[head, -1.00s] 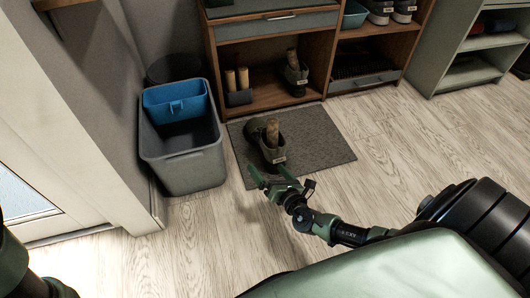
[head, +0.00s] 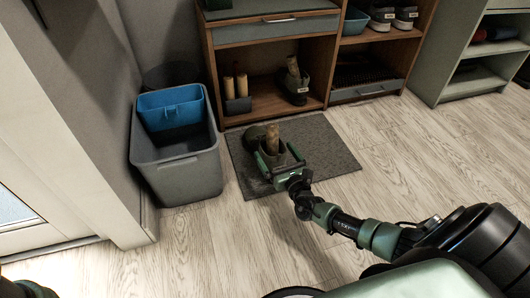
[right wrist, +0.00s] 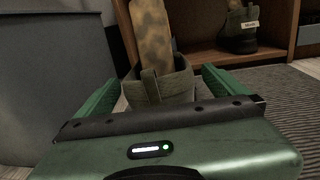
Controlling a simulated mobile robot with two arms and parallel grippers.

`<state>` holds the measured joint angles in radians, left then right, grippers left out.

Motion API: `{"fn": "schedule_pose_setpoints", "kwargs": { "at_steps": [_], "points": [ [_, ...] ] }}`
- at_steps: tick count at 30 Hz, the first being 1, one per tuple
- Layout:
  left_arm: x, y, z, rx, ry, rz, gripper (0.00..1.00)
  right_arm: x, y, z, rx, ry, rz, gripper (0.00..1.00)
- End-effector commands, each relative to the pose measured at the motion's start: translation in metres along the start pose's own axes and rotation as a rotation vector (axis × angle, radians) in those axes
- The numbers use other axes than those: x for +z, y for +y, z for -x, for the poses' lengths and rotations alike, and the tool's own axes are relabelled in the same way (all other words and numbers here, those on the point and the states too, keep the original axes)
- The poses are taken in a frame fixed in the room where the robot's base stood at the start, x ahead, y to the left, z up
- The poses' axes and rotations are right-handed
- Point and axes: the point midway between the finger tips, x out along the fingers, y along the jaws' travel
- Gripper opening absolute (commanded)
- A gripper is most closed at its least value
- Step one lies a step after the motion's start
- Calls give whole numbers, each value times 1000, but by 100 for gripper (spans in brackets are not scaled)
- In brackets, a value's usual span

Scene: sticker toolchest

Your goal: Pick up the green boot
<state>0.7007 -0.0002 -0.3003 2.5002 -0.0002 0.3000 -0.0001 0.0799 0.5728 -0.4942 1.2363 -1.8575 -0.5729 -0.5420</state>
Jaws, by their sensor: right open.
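The dark green boot (head: 274,155) stands on the grey mat, with a tan speckled insert rising from its top. In the right wrist view the boot (right wrist: 158,88) is straight ahead, between my fingers. My right gripper (head: 279,161) is open, with one finger on each side of the boot's shaft. I cannot tell whether the fingers touch it. The gripper's body hides the lower part of the boot in the wrist view. My left gripper is out of view; only a bit of my left arm shows at the lower left.
The grey mat (head: 325,152) lies on a wooden floor. A grey bin (head: 180,180) with a blue tub (head: 172,108) stands to the left. A wooden shelf unit (head: 262,116) behind holds another dark boot (head: 292,88) and shoes. The floor to the right is clear.

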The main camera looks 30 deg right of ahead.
Motion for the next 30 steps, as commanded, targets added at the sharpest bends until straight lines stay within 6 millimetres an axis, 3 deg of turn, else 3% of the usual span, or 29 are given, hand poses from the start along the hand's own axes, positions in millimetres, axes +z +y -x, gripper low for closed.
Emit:
{"fn": "schedule_pose_setpoints", "kwargs": {
  "at_steps": [4,14,23,30],
  "points": [
    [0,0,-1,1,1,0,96,1,0,0,0,0,-1,97],
    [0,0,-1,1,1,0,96,0,0,0,0,0,-2,5],
    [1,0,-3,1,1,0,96,5,0,0,-1,-5,-2,4],
    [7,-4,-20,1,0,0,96,30,1,-1,-1,-6,-4,4]
  ]
}}
